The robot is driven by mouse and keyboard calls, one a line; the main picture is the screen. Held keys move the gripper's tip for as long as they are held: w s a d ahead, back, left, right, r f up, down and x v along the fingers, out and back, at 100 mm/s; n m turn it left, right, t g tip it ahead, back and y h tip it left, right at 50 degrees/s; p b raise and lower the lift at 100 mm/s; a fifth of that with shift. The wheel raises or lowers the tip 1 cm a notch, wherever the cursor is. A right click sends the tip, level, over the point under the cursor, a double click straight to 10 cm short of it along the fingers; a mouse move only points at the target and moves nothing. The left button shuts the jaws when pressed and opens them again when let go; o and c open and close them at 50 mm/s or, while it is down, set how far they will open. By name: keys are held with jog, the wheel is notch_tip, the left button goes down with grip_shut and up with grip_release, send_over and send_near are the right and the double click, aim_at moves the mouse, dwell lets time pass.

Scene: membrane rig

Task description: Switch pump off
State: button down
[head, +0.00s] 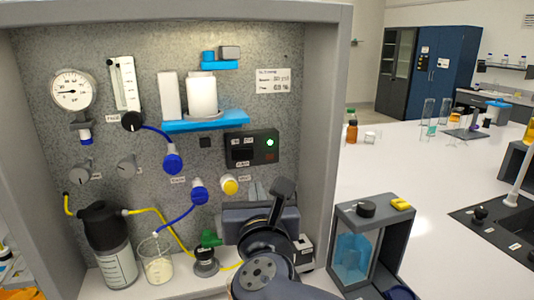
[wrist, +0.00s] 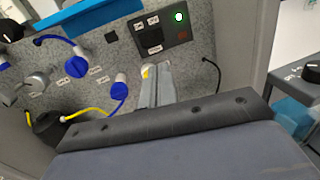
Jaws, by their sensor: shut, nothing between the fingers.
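A black control box (head: 252,149) is on the speckled back panel, with a lit green lamp (head: 270,142), a dark switch area (head: 242,155) and a dim red spot at its lower right. The box also shows at the top of the wrist view (wrist: 163,33), its lamp (wrist: 180,17) lit. Its small labels are too blurred to read. My gripper (head: 256,188) is below the box, in front of the panel. In the wrist view its fingers (wrist: 156,70) are shut together and empty, pointing up toward the panel below the box. They partly hide a yellow knob (wrist: 145,72).
The yellow knob (head: 229,185) is left of my fingers. Blue valves (head: 173,160) and (head: 199,192) are further left, with tubing. A bottle (head: 108,235) and beaker (head: 157,262) stand below. The cabinet's side wall (head: 325,130) is right.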

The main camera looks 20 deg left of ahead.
aim_at(249, 154)
jog(key=p+x, duration=0.2)
jog(key=x, duration=1.2)
jog(key=shift+s+a, duration=0.1)
